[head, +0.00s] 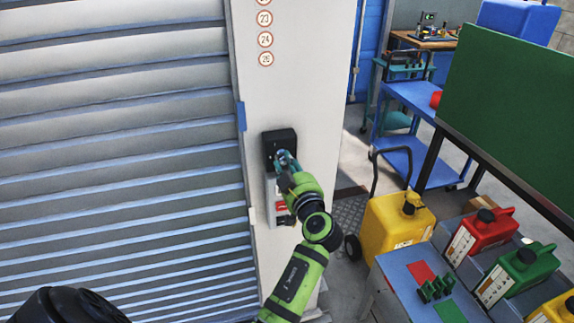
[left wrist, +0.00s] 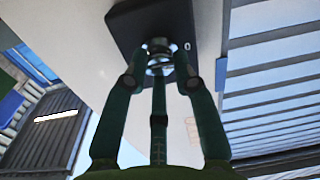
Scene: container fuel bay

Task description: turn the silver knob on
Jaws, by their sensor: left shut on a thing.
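A black switch box (head: 272,141) is fixed to the white wall panel beside the roller shutter. In the left wrist view the black box (left wrist: 133,28) carries the silver knob (left wrist: 158,46), with a small white "0" mark to its right. My left gripper (head: 284,160) is at the box, and its fingers (left wrist: 158,62) are closed around the silver knob. In the head view the gripper hides the knob. The knob's exact turn position cannot be told. My right gripper is not in view.
The roller shutter (head: 120,140) fills the left. A yellow wheeled fuel caddy (head: 393,222), a blue cart (head: 408,160) and red and green cans (head: 480,232) stand to the right.

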